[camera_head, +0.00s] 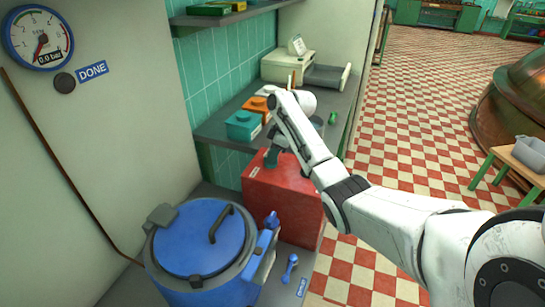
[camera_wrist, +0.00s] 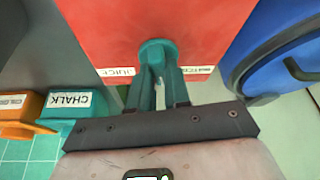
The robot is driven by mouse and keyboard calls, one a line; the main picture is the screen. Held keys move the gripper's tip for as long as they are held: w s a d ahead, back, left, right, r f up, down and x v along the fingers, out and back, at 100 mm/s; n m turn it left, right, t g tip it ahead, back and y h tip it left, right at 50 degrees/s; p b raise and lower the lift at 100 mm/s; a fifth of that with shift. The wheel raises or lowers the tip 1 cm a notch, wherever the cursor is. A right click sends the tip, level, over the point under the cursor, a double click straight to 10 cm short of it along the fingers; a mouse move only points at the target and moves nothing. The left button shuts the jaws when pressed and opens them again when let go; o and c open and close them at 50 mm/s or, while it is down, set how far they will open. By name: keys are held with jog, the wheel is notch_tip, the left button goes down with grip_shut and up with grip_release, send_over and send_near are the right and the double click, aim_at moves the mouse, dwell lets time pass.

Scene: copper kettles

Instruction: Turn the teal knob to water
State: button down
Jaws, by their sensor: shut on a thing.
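The teal knob (camera_wrist: 157,48) sits on the face of the red box (camera_wrist: 90,25). The box also shows in the head view (camera_head: 285,195), beyond the blue vessel. My gripper (camera_wrist: 158,75) is shut on the knob, its two fingers on either side of it. The fingers hide much of the knob, so I cannot tell which way it points. In the wrist view, a label reading JUICE (camera_wrist: 112,71) is left of the knob. A partly hidden label (camera_wrist: 200,70), which seems to read WATER, is right of it.
A blue lidded vessel (camera_head: 205,238) stands in front of the box. A blue spoon-like item (camera_head: 290,267) lies beside it. A teal CHALK box (camera_head: 243,124) and an orange box (camera_head: 256,104) stand on the counter behind. A gauge (camera_head: 38,38) hangs on the wall.

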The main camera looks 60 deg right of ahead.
jog(key=n+b, duration=0.1)
jog(key=n+y+b, duration=0.1)
jog(key=n, duration=0.1)
jog(key=shift+d+f+n+g+b, duration=0.1)
jog(key=shift+f+n+g+b, duration=0.1)
jog(key=shift+n+g+b, duration=0.15)
jog(key=shift+w+r+n+g+y+b, duration=0.15)
jog(key=shift+n+g+y+b, duration=0.3)
jog(key=shift+n+b, duration=0.85)
jog(key=shift+n, duration=0.25)
jog(key=c, duration=1.1)
grip_release()
jog(key=shift+d+r, duration=0.1)
jog(key=v, duration=1)
jog(key=shift+d+r+p, duration=0.15)
jog(key=shift+r+p, duration=0.15)
